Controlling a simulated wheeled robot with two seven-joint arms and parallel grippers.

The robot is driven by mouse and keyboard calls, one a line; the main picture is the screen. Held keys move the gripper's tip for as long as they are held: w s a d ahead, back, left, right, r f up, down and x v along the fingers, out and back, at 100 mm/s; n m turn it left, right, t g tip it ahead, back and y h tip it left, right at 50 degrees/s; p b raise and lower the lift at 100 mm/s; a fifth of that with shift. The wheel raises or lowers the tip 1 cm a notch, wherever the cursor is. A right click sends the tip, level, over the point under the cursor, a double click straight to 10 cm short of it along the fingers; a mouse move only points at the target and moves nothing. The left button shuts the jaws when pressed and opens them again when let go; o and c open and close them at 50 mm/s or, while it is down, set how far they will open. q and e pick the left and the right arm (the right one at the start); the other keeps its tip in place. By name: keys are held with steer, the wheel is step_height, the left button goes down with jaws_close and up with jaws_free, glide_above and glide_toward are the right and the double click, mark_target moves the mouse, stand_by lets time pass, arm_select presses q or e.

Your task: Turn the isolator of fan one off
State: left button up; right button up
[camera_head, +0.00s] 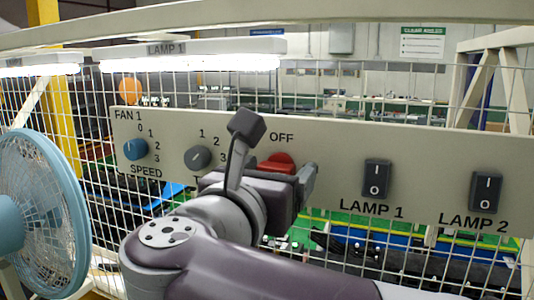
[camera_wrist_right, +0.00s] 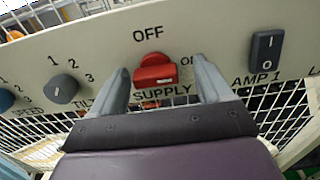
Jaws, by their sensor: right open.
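The red isolator knob (camera_wrist_right: 155,73) is on the grey panel, with OFF above it, ON partly hidden to its right and SUPPLY below. Its handle lies crosswise, with a small pale mark near the right end. In the head view the red knob (camera_head: 281,160) shows above my right gripper (camera_head: 262,178), its lower part hidden. My right gripper (camera_wrist_right: 161,70) is open, with one finger on each side of the knob and visible gaps between. The blue fan (camera_head: 40,215) stands at the left. My left gripper is not in view.
The panel (camera_head: 335,150) hangs on a wire mesh fence. It also carries a blue speed knob (camera_head: 135,149), a grey tilt knob (camera_head: 197,158) close to my gripper's left, and rocker switches for lamp 1 (camera_head: 376,179) and lamp 2 (camera_head: 486,192) at the right.

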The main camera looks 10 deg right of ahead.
steer(key=shift+a, duration=0.6)
steer(key=shift+d, duration=0.2)
steer(key=c, duration=1)
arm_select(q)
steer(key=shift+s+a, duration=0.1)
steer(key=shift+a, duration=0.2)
arm_select(e)
steer(key=shift+c, duration=0.2)
arm_select(q)
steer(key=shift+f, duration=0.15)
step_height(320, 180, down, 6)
steer(key=b, duration=0.6)
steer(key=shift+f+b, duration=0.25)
steer(key=shift+b, duration=0.15)
arm_select(e)
steer(key=shift+a+f+n, duration=0.1)
steer(key=shift+n, duration=4.35)
steer(key=shift+a+f+n, duration=0.1)
steer(key=shift+n, duration=4.35)
